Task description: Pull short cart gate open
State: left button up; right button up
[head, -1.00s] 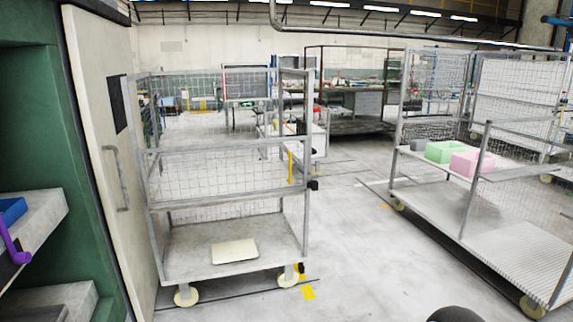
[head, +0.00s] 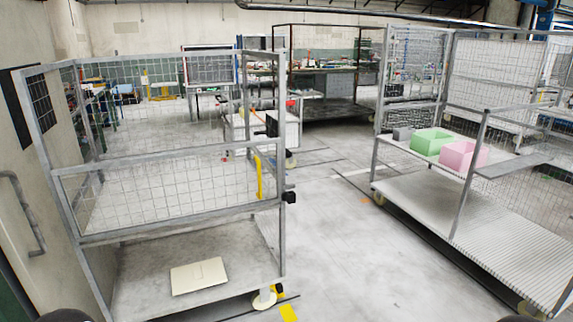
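The short cart (head: 93,291) is a grey metal mesh cart on casters, close in front of me at the left. Its mesh gate (head: 165,190) spans the front across the middle height and looks shut. A yellow strip (head: 259,177) and a black latch-like part (head: 290,197) sit at the gate's right end. A flat cream panel (head: 199,276) lies on the cart's lower deck. Neither gripper can be made out. A dark rounded shape at the bottom left edge may be part of my arm.
A long cart (head: 470,226) stands at the right, with a green box (head: 431,142) and a pink box (head: 463,155) on its upper shelf. A wall with a handle (head: 24,212) is close at the left. Clear floor (head: 335,235) lies between the carts.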

aim_at(56, 174)
jog(key=u, duration=0.2)
jog(key=i, duration=1.45)
jog(key=u, duration=0.5)
